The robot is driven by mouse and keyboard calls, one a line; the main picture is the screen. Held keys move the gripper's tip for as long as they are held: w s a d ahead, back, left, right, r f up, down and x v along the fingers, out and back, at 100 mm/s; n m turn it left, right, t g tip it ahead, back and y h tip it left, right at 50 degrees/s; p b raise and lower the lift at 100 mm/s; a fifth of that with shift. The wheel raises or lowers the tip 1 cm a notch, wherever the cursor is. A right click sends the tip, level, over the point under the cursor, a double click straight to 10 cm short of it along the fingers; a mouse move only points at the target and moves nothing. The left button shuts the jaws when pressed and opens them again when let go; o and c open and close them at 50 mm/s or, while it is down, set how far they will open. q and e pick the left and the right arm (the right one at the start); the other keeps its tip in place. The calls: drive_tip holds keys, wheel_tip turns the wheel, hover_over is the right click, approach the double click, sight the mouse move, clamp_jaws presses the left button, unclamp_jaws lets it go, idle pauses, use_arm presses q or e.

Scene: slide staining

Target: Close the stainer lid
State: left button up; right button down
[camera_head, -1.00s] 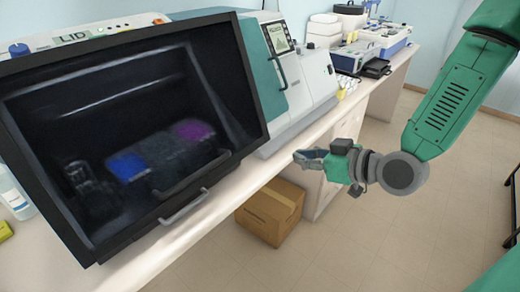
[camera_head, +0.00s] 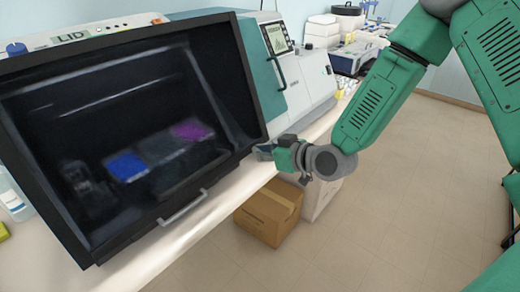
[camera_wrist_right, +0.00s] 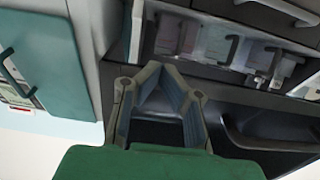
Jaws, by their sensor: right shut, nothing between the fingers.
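The stainer (camera_head: 110,27) stands at the left of the head view, with "LID" marked on its top. Its lid, a dark see-through panel in a black frame (camera_head: 250,75), tilts out towards me, and blue and purple patches show through it. A bar handle (camera_head: 184,208) sits on its lower edge. My right gripper (camera_head: 262,152) is shut and empty beside the lid's lower right corner; whether it touches cannot be told. In the wrist view the gripper (camera_wrist_right: 160,95) is in front of the stainer, with a dark panel and handle (camera_wrist_right: 265,140) to its right. My left gripper is out of view.
A teal and white machine (camera_head: 300,85) stands right of the stainer on the white bench (camera_head: 150,255). A cardboard box (camera_head: 268,215) is on the floor under the bench edge. A bottle (camera_head: 12,195) stands at far left.

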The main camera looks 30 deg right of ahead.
drive_tip(key=w+a+f+t+b, duration=0.1)
drive_tip(key=w+f+b, duration=0.2)
drive_tip(key=b, duration=0.2)
drive_tip(key=w+a+f+t+y+b, duration=0.1)
drive_tip(key=w+f+b, duration=0.2)
drive_tip(key=b, duration=0.3)
drive_tip(key=w+a+f+t+b, duration=0.1)
drive_tip(key=w+f+b, duration=0.2)
drive_tip(key=b, duration=0.3)
drive_tip(key=shift+w+f+t, duration=0.2)
drive_tip(key=shift+f+t, duration=0.2)
drive_tip(key=shift+f, duration=0.05)
drive_tip(key=shift+w+a+f+b, duration=0.1)
drive_tip(key=shift+w+b, duration=0.1)
drive_tip(key=shift+b, duration=0.1)
drive_tip(key=shift+w+a, duration=0.15)
